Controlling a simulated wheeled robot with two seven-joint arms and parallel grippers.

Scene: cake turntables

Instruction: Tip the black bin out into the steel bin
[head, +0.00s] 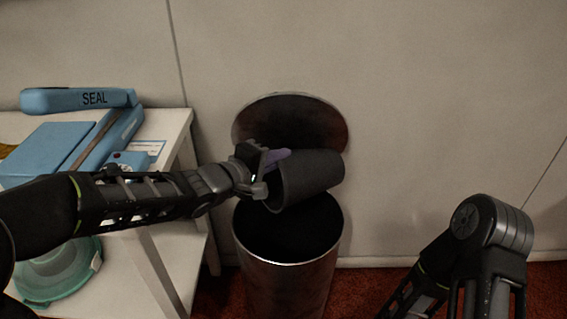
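The black bin (312,177), a dark tapered tub, is held tilted on its side above the steel bin (288,285). Its wider end appears to be toward the left, but its mouth is largely hidden. My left gripper (259,172) is at the left end of the black bin and looks shut on its rim. A purple item (277,158) shows at that end, partly hidden by the gripper. The steel bin is tall and round, and stands open on the floor with a dark interior. Its round lid is raised against the wall behind. My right arm is at the lower right; its gripper is out of view.
A white table (178,146) stands at the left, close to the steel bin. On it are a blue sealing machine (82,98) marked SEAL and a teal round container (62,274). The wall is close behind. Red carpet shows at the lower right.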

